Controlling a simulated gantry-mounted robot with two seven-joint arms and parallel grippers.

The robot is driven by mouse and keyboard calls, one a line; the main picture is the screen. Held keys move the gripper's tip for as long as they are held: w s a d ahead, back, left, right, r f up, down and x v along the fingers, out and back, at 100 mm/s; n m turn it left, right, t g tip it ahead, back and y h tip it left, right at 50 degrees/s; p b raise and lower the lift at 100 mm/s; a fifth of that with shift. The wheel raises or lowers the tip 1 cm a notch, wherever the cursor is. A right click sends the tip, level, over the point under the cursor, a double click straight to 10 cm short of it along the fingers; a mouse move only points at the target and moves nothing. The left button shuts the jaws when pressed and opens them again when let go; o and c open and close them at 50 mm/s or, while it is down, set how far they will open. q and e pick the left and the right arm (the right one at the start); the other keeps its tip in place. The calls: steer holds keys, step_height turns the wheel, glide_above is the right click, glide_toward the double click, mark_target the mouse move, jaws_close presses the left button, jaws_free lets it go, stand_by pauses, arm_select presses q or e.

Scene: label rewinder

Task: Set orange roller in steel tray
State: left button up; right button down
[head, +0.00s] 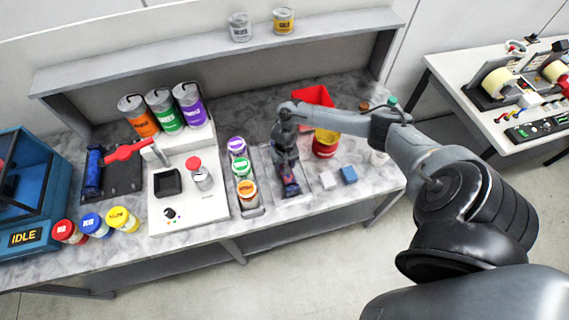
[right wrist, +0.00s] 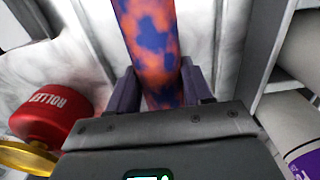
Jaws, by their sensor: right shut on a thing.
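My right gripper (head: 288,182) is shut on a roller mottled orange and blue (head: 291,189). In the right wrist view the roller (right wrist: 152,45) runs lengthwise up from between the two fingers (right wrist: 158,90). A long, shallow grey steel tray (head: 306,184) lies under the gripper on the bench. In the right wrist view, pale walls stand on both sides of the roller. I cannot tell whether the roller touches the tray floor. My arm and gripper hide much of the tray. My left gripper is not in view.
A rack with purple, green and orange jars (head: 246,188) stands close left of the tray.

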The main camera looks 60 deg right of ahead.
steer(key=shift+f, duration=0.1)
steer(key=shift+f, duration=0.2)
stand_by(0.6)
steer(key=shift+c, duration=2)
jaws_free()
steer(key=shift+w, duration=0.1)
steer(key=shift+f, duration=0.1)
